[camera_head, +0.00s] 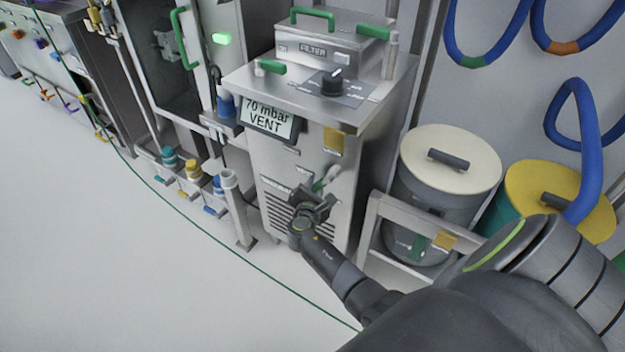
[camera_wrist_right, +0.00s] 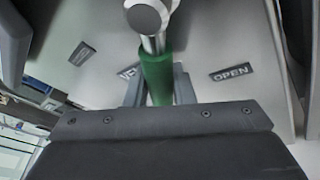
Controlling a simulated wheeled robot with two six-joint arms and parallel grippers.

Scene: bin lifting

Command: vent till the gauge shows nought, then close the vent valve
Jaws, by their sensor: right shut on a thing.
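The gauge display (camera_head: 268,117) on the front of the steel cabinet reads "70 mbar VENT". The vent valve handle (camera_head: 322,183), a green-sleeved lever, is low on the cabinet front. My right gripper (camera_head: 314,203) is at the handle. In the right wrist view the green sleeve (camera_wrist_right: 156,78) lies between the fingers of my right gripper (camera_wrist_right: 158,88), which is shut on it. The metal pivot (camera_wrist_right: 150,18) is at the top. An "OPEN" label (camera_wrist_right: 231,72) is to the right of the handle, and another label is partly hidden behind it. My left gripper is not in view.
The steel cabinet (camera_head: 300,160) carries a filter box (camera_head: 330,45) and a black knob (camera_head: 332,83). Lidded drums (camera_head: 450,160) stand in a frame to the right. Colour-capped fittings (camera_head: 190,172) and a post (camera_head: 236,205) are to the left. The floor (camera_head: 110,250) at lower left is clear.

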